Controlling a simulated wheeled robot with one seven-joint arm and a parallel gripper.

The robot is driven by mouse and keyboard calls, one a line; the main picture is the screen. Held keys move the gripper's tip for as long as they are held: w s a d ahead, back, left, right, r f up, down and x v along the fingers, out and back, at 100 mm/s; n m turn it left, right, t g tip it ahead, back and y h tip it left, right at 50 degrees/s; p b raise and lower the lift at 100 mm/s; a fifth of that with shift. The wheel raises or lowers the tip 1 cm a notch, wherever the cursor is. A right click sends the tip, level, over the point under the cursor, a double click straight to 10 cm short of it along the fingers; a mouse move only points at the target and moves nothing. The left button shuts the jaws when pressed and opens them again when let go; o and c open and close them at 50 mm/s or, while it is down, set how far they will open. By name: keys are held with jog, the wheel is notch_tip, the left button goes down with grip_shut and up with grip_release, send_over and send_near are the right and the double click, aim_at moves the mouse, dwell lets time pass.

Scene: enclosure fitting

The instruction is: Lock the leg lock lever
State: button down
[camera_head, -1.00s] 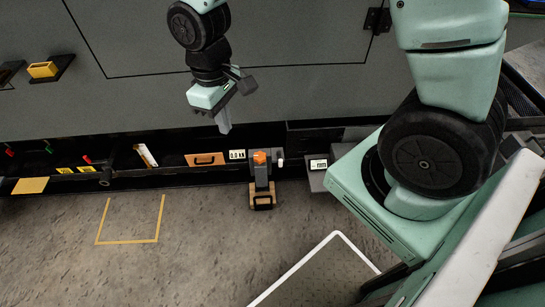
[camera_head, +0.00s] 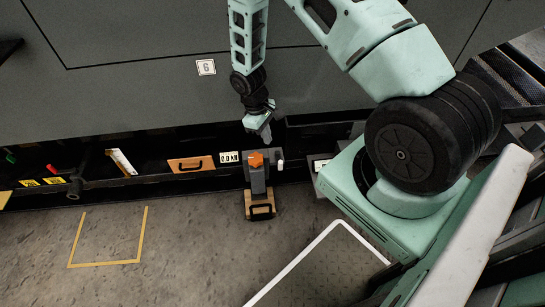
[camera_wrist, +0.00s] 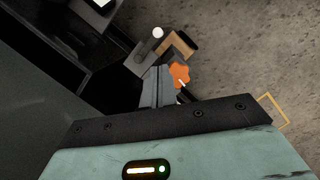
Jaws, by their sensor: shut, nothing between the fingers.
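A grey leg unit (camera_head: 257,185) with an orange star knob (camera_head: 256,159) on top stands at the foot of the dark machine front. A short lever with a white ball tip (camera_head: 279,165) sticks up just right of it; I take this as the leg lock lever. In the wrist view the white ball (camera_wrist: 158,33) is beyond my fingertips, and the orange knob (camera_wrist: 180,75) is beside them. My gripper (camera_head: 266,139) points down, shut and empty, above and behind the leg unit. The lever's base is partly hidden, and whether the fingers touch anything is unclear.
A 0.0 kN display (camera_head: 229,157) and an orange-brown handled panel (camera_head: 191,164) are left of the leg. A wooden block with a black handle (camera_head: 260,209) lies at its foot. A yellow floor outline (camera_head: 105,263) is at left. The machine wall (camera_head: 140,90) rises behind.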

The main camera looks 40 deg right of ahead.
jog(key=b, duration=0.3)
send_near(279, 157)
jog(key=s+a+f, duration=0.3)
jog(key=f, duration=0.2)
jog(key=shift+s, duration=0.15)
jog(key=shift+s+d+n+p, duration=0.2)
jog(key=shift+s+n+p, duration=0.3)
jog(key=shift+n, duration=0.4)
jog(key=n+p, duration=0.1)
jog(key=d+n, duration=0.1)
jog(key=shift+s+r+n+t+h+p, duration=0.15)
jog(key=shift+s+n+t+h+p, duration=0.15)
jog(key=shift+s+h+p, duration=0.1)
jog(key=d+n+t+h+p, duration=0.1)
jog(key=d+n+p, duration=0.5)
jog(key=n, duration=0.6)
jog(key=shift+n+t, duration=0.3)
jog(key=shift+t, duration=0.6)
jog(key=shift+d, duration=0.25)
